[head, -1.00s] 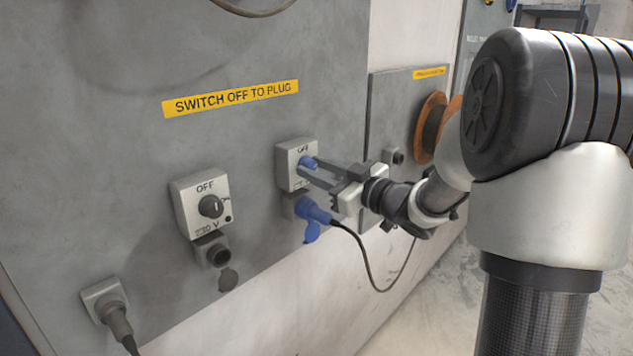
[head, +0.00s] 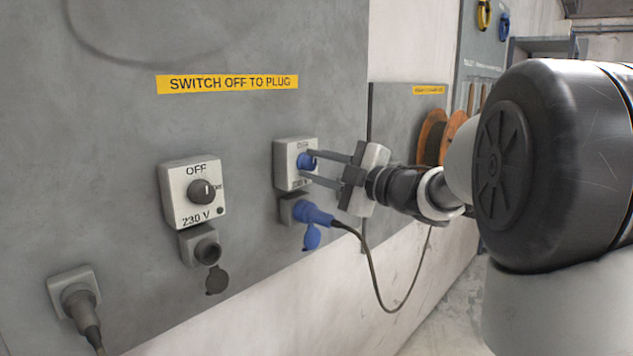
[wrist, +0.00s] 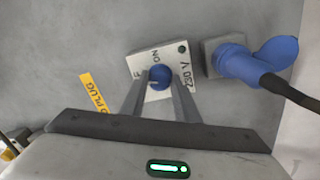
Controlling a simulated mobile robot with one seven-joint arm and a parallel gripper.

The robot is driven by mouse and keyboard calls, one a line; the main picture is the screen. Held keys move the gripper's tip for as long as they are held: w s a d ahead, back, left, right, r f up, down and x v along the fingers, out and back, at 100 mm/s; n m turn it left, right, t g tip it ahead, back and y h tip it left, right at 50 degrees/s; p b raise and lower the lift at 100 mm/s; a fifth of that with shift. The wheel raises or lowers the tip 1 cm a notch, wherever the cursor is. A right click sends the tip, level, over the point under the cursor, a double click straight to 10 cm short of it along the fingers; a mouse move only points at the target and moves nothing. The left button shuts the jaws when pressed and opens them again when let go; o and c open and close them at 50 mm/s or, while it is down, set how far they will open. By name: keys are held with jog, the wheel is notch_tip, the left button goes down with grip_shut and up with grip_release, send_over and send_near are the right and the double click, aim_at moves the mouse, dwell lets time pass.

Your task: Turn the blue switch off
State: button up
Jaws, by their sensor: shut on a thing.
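The blue switch (head: 306,161) is a round knob on a white box (head: 284,165) fixed to the grey wall panel. In the wrist view the knob (wrist: 160,77) sits between my two fingertips, with a pale pointer mark on it. "ON" and "230 V" can be read on the box (wrist: 182,57); other lettering is partly hidden by a finger. My gripper (head: 312,167) reaches in from the right and is shut on the knob. A blue plug (head: 313,214) sits in the socket just below the box, with a dark cable hanging from it.
A second white box with a black knob (head: 201,191) marked "OFF" and "230 V" is to the left, above an empty grey socket (head: 206,250). A grey plug (head: 78,306) is at lower left. A yellow label (head: 227,84) reads "SWITCH OFF TO PLUG". The blue plug's cable (head: 378,290) loops below my gripper.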

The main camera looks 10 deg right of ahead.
jog(key=shift+r+n+b, duration=0.1)
jog(key=shift+n+b, duration=1.05)
jog(key=shift+n, duration=0.25)
jog(key=shift+r, duration=0.1)
jog(key=o, duration=1)
jog(key=shift+s+d, duration=0.1)
jog(key=p+v, duration=0.2)
jog(key=v, duration=1.5)
jog(key=shift+f, duration=0.2)
